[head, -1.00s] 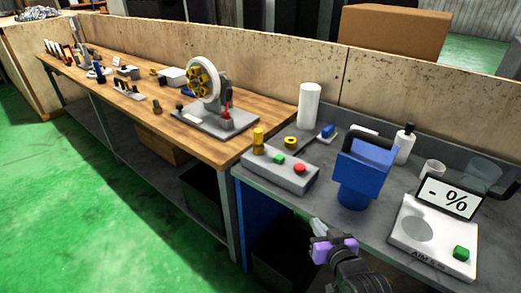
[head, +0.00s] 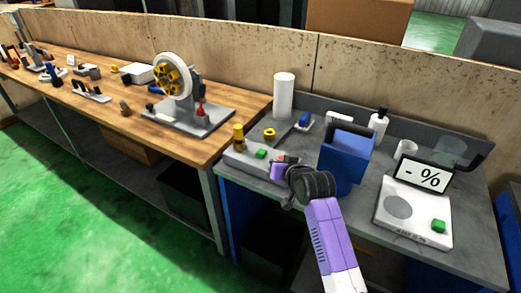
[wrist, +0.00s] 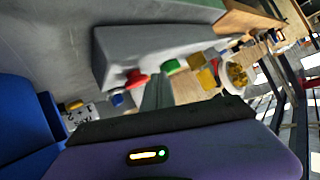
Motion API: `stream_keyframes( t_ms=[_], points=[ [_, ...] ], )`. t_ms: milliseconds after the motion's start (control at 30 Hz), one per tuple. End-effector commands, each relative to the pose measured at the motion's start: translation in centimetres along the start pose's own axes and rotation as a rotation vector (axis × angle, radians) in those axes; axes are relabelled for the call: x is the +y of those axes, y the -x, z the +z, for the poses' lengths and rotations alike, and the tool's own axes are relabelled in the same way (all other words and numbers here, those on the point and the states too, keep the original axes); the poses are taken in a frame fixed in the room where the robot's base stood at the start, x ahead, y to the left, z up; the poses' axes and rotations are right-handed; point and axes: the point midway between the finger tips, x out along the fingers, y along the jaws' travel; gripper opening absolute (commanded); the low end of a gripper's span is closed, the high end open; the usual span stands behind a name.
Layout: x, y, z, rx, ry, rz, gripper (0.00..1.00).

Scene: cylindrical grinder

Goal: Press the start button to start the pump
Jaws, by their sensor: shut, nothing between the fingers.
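The grey control box (head: 238,160) stands on the grey bench, with a green button (head: 261,153) and a yellow post (head: 238,137) on it. In the wrist view, the box (wrist: 150,45) shows the red button (wrist: 137,78), green button (wrist: 171,66) and yellow post (wrist: 203,76). My gripper (head: 279,163) is over the right end of the box and mostly hides the red button in the head view. In the wrist view its shut, empty fingers (wrist: 157,80) appear between the red and green buttons. I cannot tell whether they touch the box.
A blue container (head: 345,160) stands close right of my gripper. A white scale (head: 405,222) with a "- %" display is farther right. A white cylinder (head: 284,95) and a yellow ring (head: 269,133) are behind the box. A wheel fixture (head: 172,78) sits on the wooden bench.

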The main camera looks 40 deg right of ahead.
Motion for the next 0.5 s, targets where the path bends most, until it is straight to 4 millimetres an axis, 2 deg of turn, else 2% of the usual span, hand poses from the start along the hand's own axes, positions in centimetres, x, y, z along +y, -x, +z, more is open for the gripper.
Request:
stream_keyframes(
  t_ms=[33,167,300,500],
  points=[
    [-0.2,-0.4,-1.1,-0.013,-0.019,0.001,0.0],
    [-0.8,-1.5,-3.3,-0.074,-0.077,0.002,0.0],
    [-1.9,-2.5,-6.4,-0.158,-0.154,-0.006,0.0],
    [-3.7,-2.9,-10.3,-0.276,-0.249,-0.033,0.0]
  ],
)
